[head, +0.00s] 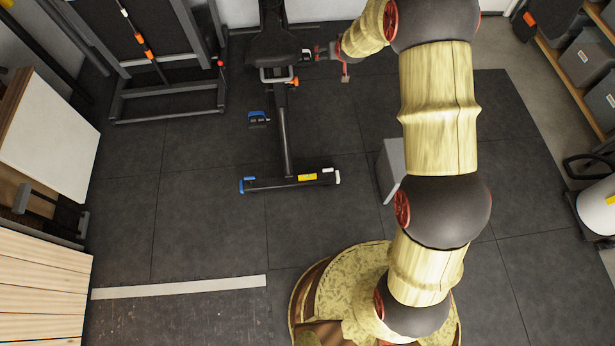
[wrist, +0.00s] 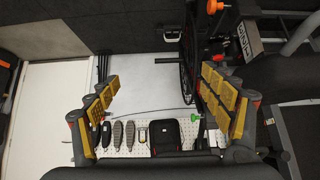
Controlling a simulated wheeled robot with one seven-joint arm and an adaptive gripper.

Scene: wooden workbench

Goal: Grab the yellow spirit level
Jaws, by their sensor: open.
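I cannot make out a yellow spirit level in either view. My gripper (wrist: 160,82) is open in the wrist view, with its two yellow-padded fingers wide apart. Nothing is held between them. In the head view my gripper (head: 332,54) shows small at the top middle, beside the exercise bike's dark seat; how far apart the two are I cannot tell. Beyond the fingers, the wrist view shows a white pegboard (wrist: 168,122) with several small tools. They are too small to identify.
A wooden plank surface (head: 40,290) is at the lower left of the head view. An exercise bike (head: 285,130) stands at the top middle, near a dark rack (head: 165,105). Shelves with grey bins (head: 585,55) are at the right. Dark floor between them is mostly clear.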

